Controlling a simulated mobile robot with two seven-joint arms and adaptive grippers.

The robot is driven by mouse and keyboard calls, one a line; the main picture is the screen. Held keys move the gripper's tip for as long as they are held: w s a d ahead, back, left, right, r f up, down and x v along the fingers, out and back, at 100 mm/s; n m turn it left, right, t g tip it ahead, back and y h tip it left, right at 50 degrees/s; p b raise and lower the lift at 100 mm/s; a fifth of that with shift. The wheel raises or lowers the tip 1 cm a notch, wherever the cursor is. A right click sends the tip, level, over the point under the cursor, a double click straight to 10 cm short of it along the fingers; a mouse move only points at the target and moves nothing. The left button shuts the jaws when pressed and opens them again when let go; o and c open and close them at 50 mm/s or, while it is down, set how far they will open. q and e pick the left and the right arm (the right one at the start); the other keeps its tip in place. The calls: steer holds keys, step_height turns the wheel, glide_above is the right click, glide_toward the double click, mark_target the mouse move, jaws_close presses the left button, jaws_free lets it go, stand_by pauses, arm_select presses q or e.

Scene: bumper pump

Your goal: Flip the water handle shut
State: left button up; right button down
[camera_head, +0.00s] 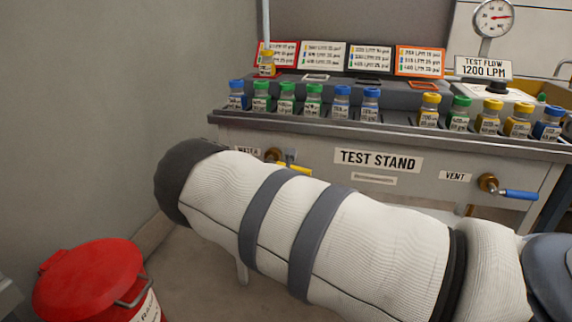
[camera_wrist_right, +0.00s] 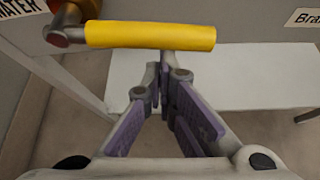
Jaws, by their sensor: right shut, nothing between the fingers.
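The water valve's yellow handle (camera_wrist_right: 150,36) lies level across the top of the right wrist view, running right from its brass fitting (camera_wrist_right: 72,12). The "WATER" label (camera_wrist_right: 18,8) is in the corner there. In the head view a little of the yellow handle (camera_head: 301,169) and the brass fitting (camera_head: 273,155) show above my right arm, on the front of the test stand (camera_head: 320,147). My right gripper (camera_wrist_right: 165,76) is shut and empty, its tips just below the handle in the wrist picture. I cannot tell whether they touch it. My left gripper is not in view.
My right arm covers much of the head view. A vent valve with a blue handle (camera_head: 518,194) is further right on the stand. Several capped bottles (camera_head: 342,103) line the stand top. A red bin (camera_head: 90,280) stands at lower left, beside the wall.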

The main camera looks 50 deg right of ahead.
steer(key=shift+s+d+r, duration=0.1)
steer(key=shift+d+r, duration=0.05)
steer(key=shift+r, duration=0.35)
stand_by(0.4)
steer(key=v, duration=0.7)
steer(key=shift+s+a+r, duration=0.15)
steer(key=shift+s+a, duration=0.05)
